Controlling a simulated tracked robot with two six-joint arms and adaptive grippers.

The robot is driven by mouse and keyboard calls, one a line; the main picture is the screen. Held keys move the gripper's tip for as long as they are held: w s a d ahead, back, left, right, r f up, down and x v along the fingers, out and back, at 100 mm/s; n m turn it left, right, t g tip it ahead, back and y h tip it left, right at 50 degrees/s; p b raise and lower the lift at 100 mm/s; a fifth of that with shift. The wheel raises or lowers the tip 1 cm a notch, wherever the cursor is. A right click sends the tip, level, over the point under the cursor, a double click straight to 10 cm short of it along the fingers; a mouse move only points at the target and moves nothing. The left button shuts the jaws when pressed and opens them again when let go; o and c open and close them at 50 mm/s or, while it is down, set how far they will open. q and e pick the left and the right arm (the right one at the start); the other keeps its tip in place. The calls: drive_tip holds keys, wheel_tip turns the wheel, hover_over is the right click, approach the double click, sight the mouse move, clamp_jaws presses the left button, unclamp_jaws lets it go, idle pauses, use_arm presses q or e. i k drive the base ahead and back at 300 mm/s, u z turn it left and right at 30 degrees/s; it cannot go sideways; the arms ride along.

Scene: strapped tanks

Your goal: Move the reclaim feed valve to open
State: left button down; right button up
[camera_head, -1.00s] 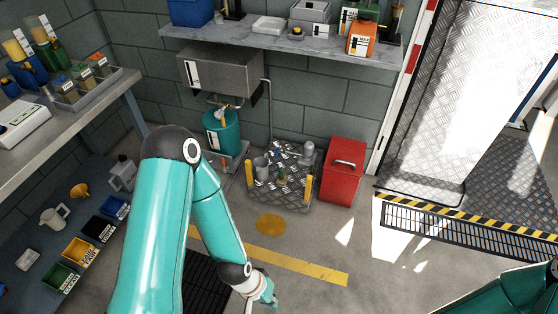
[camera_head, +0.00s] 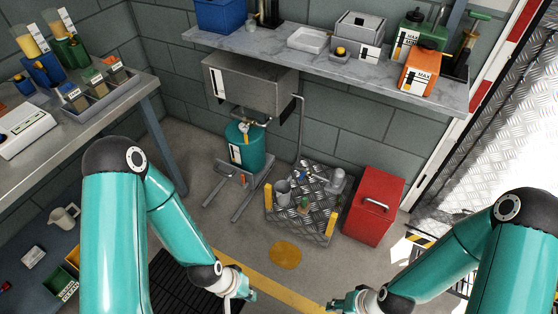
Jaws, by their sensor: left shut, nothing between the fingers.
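A teal tank (camera_head: 247,148) stands on a low grey wheeled frame under a steel wall box (camera_head: 250,84). Small fittings with a round gauge (camera_head: 242,127) sit on its top, below the box. I cannot make out which fitting is the reclaim feed valve or how it is set. My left gripper (camera_head: 248,292) is shut and empty, low over the floor in front of the tank and well apart from it. My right gripper (camera_head: 342,304) is at the bottom edge, right of the left one; its fingers are too small and cut off to judge.
A tread-plate stand (camera_head: 298,228) with metal cups and yellow posts is right of the tank, beside a red box (camera_head: 373,206). A stone shelf (camera_head: 330,66) with bottles and trays hangs above. A workbench (camera_head: 95,130) fills the left.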

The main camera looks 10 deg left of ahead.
sight(304, 173)
drive_tip(key=z, duration=0.1)
drive_tip(key=i, duration=1.5)
drive_tip(key=z, duration=0.6)
